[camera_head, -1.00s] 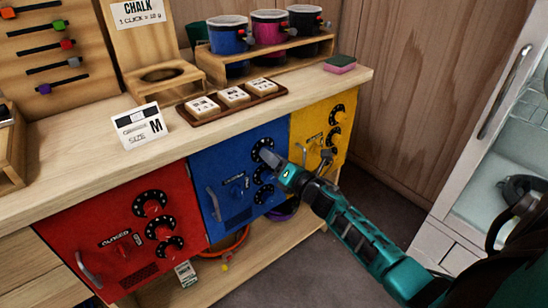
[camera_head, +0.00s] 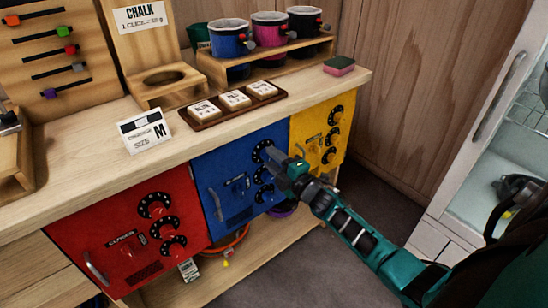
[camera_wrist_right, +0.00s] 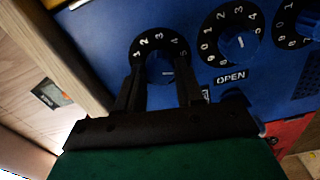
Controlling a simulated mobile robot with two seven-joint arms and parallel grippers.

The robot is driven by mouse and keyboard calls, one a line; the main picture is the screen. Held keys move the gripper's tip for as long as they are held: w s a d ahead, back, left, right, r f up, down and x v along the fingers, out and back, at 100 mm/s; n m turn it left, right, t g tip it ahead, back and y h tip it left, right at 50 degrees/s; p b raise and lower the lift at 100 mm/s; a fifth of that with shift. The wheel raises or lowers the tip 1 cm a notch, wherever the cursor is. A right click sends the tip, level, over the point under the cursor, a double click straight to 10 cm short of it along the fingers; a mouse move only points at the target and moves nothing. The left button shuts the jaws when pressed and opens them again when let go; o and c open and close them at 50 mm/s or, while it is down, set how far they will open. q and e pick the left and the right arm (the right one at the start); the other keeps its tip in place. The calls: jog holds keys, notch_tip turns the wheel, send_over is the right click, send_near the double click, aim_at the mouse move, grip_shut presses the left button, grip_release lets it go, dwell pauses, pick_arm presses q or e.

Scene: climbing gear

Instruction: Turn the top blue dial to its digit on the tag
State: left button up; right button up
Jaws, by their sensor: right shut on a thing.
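The blue door (camera_head: 222,178) carries a column of three dials. The top blue dial (camera_head: 260,150) has a black ring with white digits and is partly covered by my right gripper (camera_head: 272,156). In the right wrist view, the gripper's two dark fingers (camera_wrist_right: 160,80) stand on either side of this dial's blue knob (camera_wrist_right: 160,66), shut on it. A white mark shows on the knob, but I cannot tell its digit. The middle dial (camera_wrist_right: 240,45) and bottom dial (camera_wrist_right: 297,20) are free. A small white tag (camera_head: 188,270) hangs below the red door, too small to read. My left gripper is out of view.
A red door (camera_head: 120,215) and a yellow door (camera_head: 310,125) flank the blue one, each with its own dials. An OPEN label (camera_wrist_right: 231,76) sits beside the dials. The wooden counter (camera_head: 80,180) above holds a size card (camera_head: 145,130), a tray and chalk cups.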

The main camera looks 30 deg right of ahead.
pick_arm(q)
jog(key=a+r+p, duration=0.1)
jog(key=p, duration=0.1)
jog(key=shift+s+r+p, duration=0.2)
jog(key=shift+p, duration=0.15)
pick_arm(e)
jog(key=m, duration=1)
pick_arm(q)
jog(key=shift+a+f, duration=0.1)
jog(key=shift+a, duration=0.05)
pick_arm(e)
jog(key=shift+m, duration=0.5)
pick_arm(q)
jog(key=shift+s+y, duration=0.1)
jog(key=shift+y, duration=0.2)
pick_arm(e)
jog(key=o, duration=1)
jog(key=shift+o, duration=0.2)
jog(key=shift+s, duration=0.15)
